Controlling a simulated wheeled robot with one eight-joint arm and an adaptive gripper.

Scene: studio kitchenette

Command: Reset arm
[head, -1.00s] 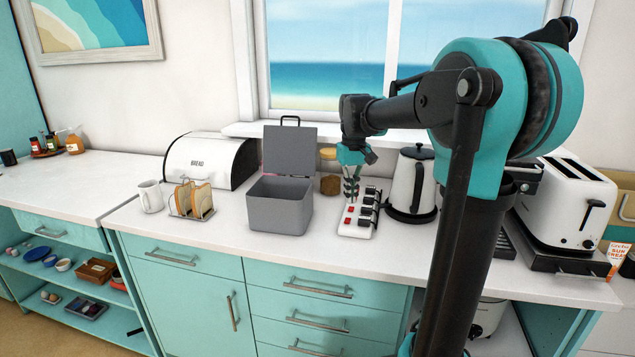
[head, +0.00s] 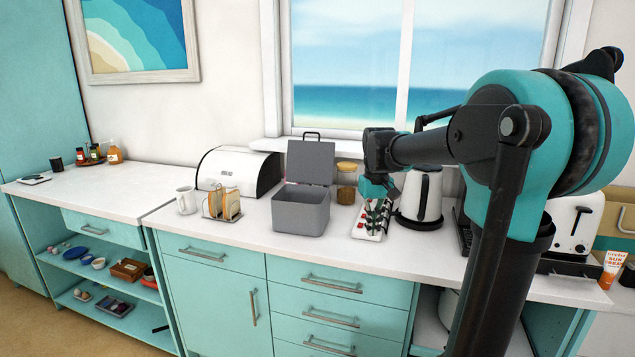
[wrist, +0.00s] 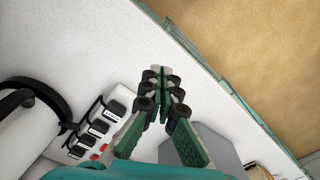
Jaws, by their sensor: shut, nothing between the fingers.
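My gripper (head: 376,207) points down over the counter, in front of the power strip and to the right of the grey box. In the wrist view its two green fingers meet at the tips (wrist: 160,88), with nothing between them. The white power strip (head: 364,233) with red switches lies close behind and below the fingers. It also shows in the wrist view (wrist: 82,150), with several black plugs in it. Whether the fingers touch it cannot be told.
A grey box (head: 302,212) with its lid raised stands left of my gripper. A kettle (head: 421,194) stands close on the right, a jar (head: 347,184) behind. A toast rack (head: 222,205), mug (head: 186,201) and bread bin (head: 236,171) are further left. The counter front (head: 400,255) is clear.

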